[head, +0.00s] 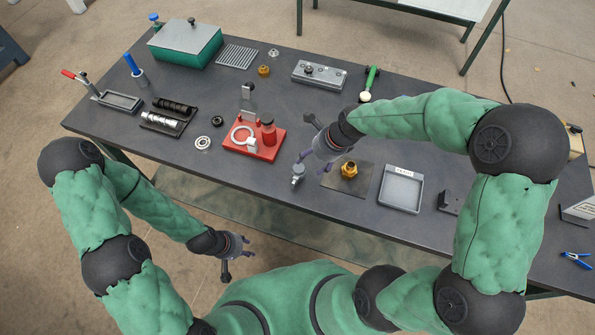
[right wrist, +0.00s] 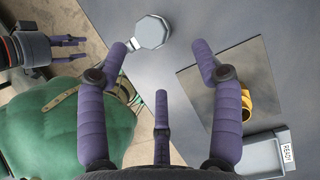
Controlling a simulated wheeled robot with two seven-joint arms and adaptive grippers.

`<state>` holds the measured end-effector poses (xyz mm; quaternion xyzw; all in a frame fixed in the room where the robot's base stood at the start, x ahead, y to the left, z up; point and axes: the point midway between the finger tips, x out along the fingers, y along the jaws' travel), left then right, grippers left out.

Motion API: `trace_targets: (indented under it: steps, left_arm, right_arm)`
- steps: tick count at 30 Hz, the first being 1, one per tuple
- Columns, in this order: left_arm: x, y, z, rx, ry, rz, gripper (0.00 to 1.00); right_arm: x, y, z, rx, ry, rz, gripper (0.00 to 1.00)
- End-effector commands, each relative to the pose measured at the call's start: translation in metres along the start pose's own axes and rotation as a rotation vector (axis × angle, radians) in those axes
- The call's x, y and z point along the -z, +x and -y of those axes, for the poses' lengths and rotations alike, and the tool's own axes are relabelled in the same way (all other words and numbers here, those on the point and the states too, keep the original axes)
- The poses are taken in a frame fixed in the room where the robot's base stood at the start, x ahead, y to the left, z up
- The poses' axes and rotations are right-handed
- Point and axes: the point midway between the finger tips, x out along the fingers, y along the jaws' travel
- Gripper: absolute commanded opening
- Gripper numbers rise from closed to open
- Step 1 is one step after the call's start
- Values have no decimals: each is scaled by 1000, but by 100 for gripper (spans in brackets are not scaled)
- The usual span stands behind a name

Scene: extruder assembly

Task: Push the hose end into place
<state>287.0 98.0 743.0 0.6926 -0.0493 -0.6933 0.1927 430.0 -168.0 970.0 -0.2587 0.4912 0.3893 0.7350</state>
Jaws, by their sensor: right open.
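A red base (head: 236,149) at the middle of the table carries a white ring-shaped piece (head: 241,137), which may be the hose, a red cylinder (head: 268,131) and an upright grey plate (head: 247,98). I cannot make out which part is the hose end. My right gripper (head: 303,168) is open and empty, right of the red base. Below it a small metal piece with an octagonal top (head: 298,174) stands on the table; in the right wrist view this piece (right wrist: 152,32) shows between the spread fingers, apparently untouched. My left gripper (head: 245,246) hangs open and empty before the table's front edge.
A brass fitting (head: 349,169) sits on a dark mat (head: 334,182), with a grey tray (head: 401,188) to its right. Bearings (head: 203,142), a rack of dark and silver parts (head: 166,117) and a green box (head: 184,53) stand left and behind. The table front by the base is clear.

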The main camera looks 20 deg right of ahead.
Motion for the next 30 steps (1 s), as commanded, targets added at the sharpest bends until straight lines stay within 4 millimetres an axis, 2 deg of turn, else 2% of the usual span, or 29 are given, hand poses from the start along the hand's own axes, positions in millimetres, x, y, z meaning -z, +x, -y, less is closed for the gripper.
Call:
trace_targets:
  steps: [3, 11, 21, 29, 30]
  left_arm:
    - [0, 7, 2, 0, 0, 0, 40]
    - [0, 10, 4, 0, 0, 0, 40]
    - [1, 24, 9, 0, 0, 0, 40]
    - [1, 24, 9, 0, 0, 0, 40]
    - [1, 24, 9, 0, 0, 0, 40]
  right_arm:
    - [0, 21, -1, -3, -3, -2, 66]
    - [-3, 37, -2, -1, -5, -1, 66]
    - [-11, 80, -7, -1, -4, -2, 66]
    - [-12, 82, -6, 0, -4, -1, 66]
    - [-12, 82, -6, 0, -4, -1, 58]
